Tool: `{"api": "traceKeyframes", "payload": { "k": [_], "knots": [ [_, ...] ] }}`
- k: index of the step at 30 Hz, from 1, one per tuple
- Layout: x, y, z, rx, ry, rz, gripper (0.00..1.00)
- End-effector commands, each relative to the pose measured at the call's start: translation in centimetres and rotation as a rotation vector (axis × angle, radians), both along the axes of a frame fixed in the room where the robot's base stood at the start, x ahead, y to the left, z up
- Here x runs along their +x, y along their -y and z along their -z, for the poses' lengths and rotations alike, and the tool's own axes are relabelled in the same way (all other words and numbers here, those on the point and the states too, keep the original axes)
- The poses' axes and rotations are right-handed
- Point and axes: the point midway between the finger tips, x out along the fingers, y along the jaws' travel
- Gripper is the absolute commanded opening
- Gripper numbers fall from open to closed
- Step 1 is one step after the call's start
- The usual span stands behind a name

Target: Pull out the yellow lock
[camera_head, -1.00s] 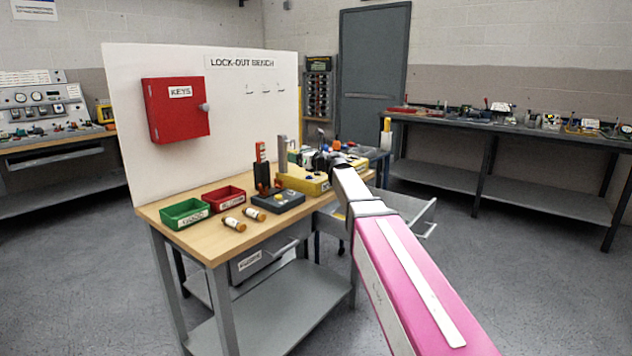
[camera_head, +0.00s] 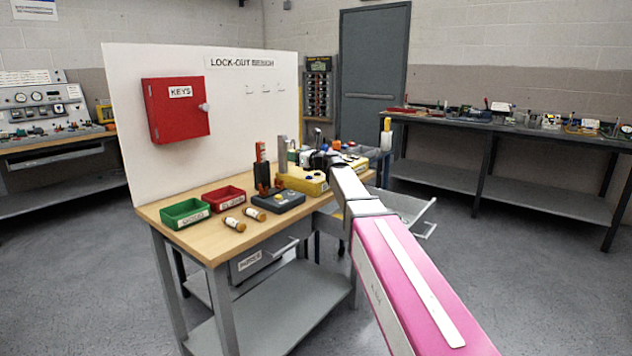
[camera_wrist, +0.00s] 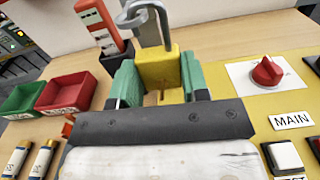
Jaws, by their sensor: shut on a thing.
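The yellow lock (camera_wrist: 158,68) stands between the two green finger pads of my gripper (camera_wrist: 160,82) in the wrist view. My gripper is shut on its body, one pad on each side. The lock's grey shackle (camera_wrist: 160,18) rises above the body and loops at an upright grey metal piece (camera_wrist: 148,22). I cannot tell whether the shackle passes through it. In the head view my arm covers much of this spot, and the lock cannot be made out there.
A red and grey upright device (camera_wrist: 98,22) stands close on the left. A red knob (camera_wrist: 267,72) on the yellow MAIN panel (camera_wrist: 262,108) is on the right. A green tray (camera_head: 186,213), a red tray (camera_head: 224,198) and two small cylinders (camera_head: 245,218) lie on the bench's left part.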

Motion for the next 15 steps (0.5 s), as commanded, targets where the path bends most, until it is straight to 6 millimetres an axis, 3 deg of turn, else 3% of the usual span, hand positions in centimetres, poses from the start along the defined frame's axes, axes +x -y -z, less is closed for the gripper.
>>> {"api": "traceKeyframes", "payload": {
  "k": [15],
  "knots": [
    [0.02,-0.01,-1.08,0.000,0.000,0.000,0.11]
  ]
}}
